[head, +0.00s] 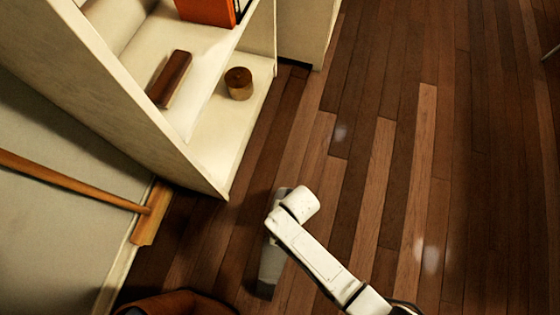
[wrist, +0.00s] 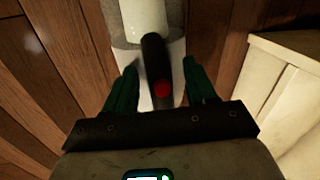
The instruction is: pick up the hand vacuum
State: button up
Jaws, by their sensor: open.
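The hand vacuum (wrist: 154,58) lies on the wooden floor in the wrist view, with a black handle, a red button and a pale cylindrical body at the top of the picture. My gripper (wrist: 160,70) is open, its two green fingers on either side of the black handle. A gap shows on each side, and I cannot tell how far the fingertips are above the floor. In the head view a grey part of the vacuum (head: 270,268) shows beside my white arm, which hides much of it. My fingers are hidden there.
A cream shelf unit (head: 205,165) stands close on the left in the head view, holding a brown box-like item (head: 170,78), a round brown container (head: 238,83) and an orange item (head: 207,9). A broom (head: 75,180) leans at the wall. Floor (head: 460,170) to the right is clear.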

grip_shut()
dwell(0.5)
jog(key=shift+w+a+r, duration=0.1)
jog(key=shift+r, duration=0.05)
dwell(0.8)
